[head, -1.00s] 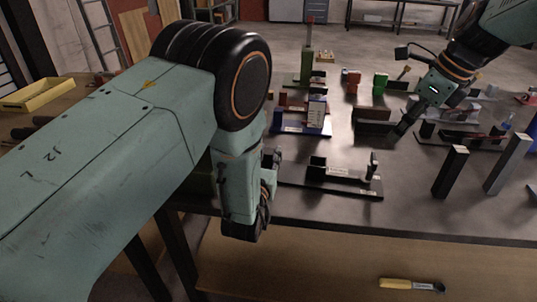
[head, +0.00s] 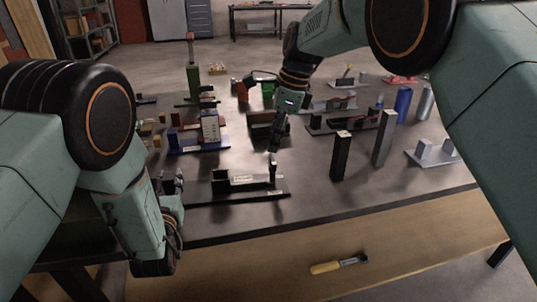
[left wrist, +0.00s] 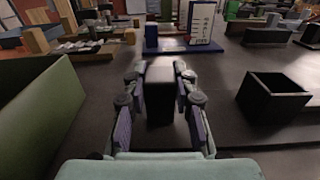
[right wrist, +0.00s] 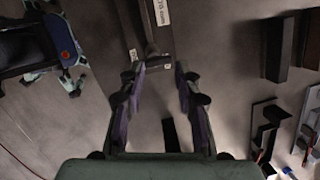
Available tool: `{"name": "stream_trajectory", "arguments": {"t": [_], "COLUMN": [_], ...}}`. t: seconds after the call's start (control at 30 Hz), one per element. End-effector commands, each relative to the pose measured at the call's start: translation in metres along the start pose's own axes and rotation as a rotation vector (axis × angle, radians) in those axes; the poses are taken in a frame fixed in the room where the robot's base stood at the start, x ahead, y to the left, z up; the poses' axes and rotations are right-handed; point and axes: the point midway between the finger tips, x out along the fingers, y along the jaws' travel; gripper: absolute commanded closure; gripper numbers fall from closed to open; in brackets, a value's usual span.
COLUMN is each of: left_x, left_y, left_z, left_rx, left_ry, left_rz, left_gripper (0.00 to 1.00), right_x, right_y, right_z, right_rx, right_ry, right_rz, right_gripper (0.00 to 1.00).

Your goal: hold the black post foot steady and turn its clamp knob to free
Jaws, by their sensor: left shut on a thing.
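The black post foot (head: 235,197) is a long, low base near the table's front edge, with a labelled channel on top. At its right end is a small upright piece, probably the clamp knob (head: 272,172). My left gripper (head: 172,187) is at the foot's left end. In the left wrist view, it (left wrist: 161,95) is shut on a black block (left wrist: 160,108), apparently part of the foot. My right gripper (head: 273,150) points down at the upright piece. In the right wrist view, its fingers (right wrist: 158,72) are apart, with the foot's end (right wrist: 152,48) just beyond the tips.
A black post (head: 340,157) and a grey post (head: 383,140) stand to the right. A blue stand (head: 198,145) and other fixtures lie behind. A green panel (left wrist: 40,105) is left of my left gripper.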

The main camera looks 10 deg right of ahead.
Motion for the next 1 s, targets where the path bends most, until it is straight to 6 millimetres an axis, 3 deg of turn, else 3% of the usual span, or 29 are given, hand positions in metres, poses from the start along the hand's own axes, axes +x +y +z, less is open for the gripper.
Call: {"name": "stream_trajectory", "arguments": {"t": [0.33, 0.6, 0.8, 1.0], "left_x": [0.0, 0.0, 0.0, 0.0], "left_y": [0.001, 0.001, 0.001, 0.001], "left_z": [0.0, 0.0, 0.0, 0.0], "left_rx": [-0.001, -0.001, -0.001, -0.001], "left_ry": [0.0, 0.0, 0.0, 0.0], "left_rz": [0.003, 0.003, 0.003, 0.003], "left_gripper": [1.0, 1.0, 1.0, 1.0], "right_x": [-0.013, -0.04, -0.063, -0.067], "right_y": [-0.01, -0.011, -0.009, -0.002], "right_z": [0.023, 0.03, 0.029, 0.024], "right_rx": [-0.701, -1.196, -1.516, -1.713], "right_ry": [0.089, 0.138, 0.154, 0.13], "right_rz": [0.056, 0.123, 0.187, 0.256], "right_gripper": [0.67, 0.67, 0.67, 0.67]}}
